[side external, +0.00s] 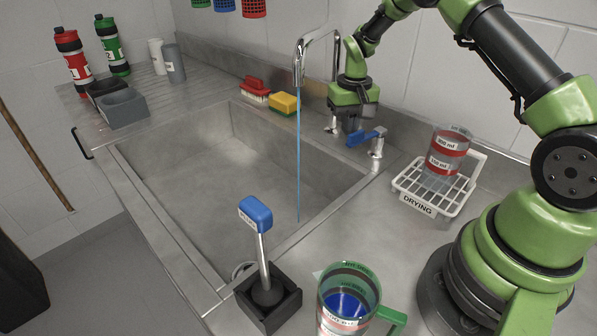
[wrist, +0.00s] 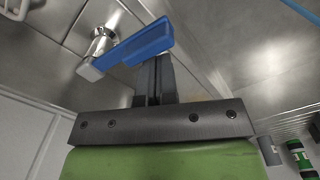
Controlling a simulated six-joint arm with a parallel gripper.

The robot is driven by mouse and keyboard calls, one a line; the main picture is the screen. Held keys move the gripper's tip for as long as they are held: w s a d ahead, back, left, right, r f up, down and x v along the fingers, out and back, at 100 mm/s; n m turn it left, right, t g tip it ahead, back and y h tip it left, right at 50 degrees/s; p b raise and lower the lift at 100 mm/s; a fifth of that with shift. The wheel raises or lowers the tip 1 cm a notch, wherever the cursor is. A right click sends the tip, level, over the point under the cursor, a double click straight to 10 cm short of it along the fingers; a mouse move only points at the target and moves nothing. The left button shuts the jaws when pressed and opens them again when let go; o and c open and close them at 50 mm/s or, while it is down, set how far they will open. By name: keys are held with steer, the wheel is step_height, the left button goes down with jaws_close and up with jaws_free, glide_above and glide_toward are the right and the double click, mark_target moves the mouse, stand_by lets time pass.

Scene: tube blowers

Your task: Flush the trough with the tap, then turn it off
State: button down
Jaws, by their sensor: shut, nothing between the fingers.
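The tap (side external: 300,62) is a chrome gooseneck at the back of the sink, and a thin blue stream of water (side external: 298,150) falls from it into the steel trough (side external: 225,150). The blue tap lever (side external: 367,137) sits on a chrome post to the right of the spout; it also shows in the wrist view (wrist: 140,48). My gripper (side external: 352,124) is shut and empty, beside the lever at its left end. In the wrist view the closed fingers (wrist: 154,78) reach up to the lever's edge; whether they touch it I cannot tell.
A drying rack (side external: 420,196) with a red-banded beaker stands right of the lever. A green-handled jug (side external: 347,300) and a blue-handled brush (side external: 256,214) in a black holder are at the front. A yellow sponge (side external: 284,103) and red brush (side external: 256,88) lie on the back ledge.

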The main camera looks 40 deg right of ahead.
steer(key=shift+s+a, duration=0.1)
steer(key=shift+s, duration=0.25)
step_height(320, 180, up, 7)
steer(key=w, duration=0.1)
stand_by(1.4)
